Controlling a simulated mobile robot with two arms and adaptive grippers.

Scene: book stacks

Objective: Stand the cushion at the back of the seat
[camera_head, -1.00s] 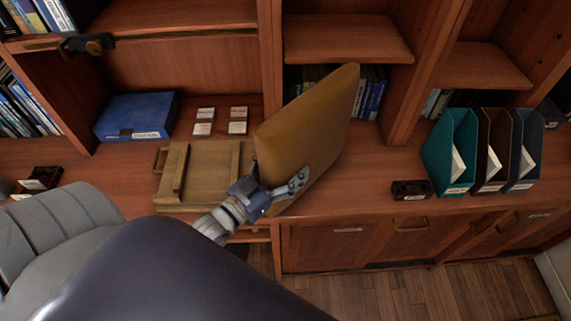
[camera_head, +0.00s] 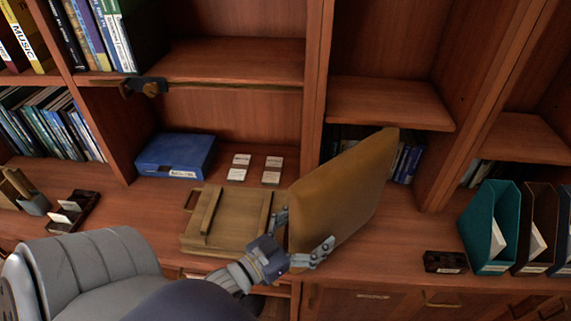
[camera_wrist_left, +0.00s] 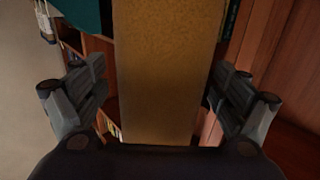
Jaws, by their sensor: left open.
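The mustard-brown cushion (camera_head: 345,195) stands tilted on edge in the head view, in front of the shelves by the worktop's front edge. Whether its hidden lower edge rests on anything cannot be told. My left gripper (camera_head: 303,236) is open around its near lower end, one finger on each side. In the left wrist view the cushion (camera_wrist_left: 165,75) runs between the open fingers of my left gripper (camera_wrist_left: 160,95), with a gap on each side. No seat can be clearly made out. My right gripper is not in view.
A wooden tray-like board (camera_head: 225,238) lies left of the cushion, with a blue box (camera_head: 175,154) and small cards (camera_head: 240,167) behind it. A dark card box (camera_head: 445,262) and a teal file holder (camera_head: 490,228) stand to the right. Shelf dividers (camera_head: 312,90) rise behind.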

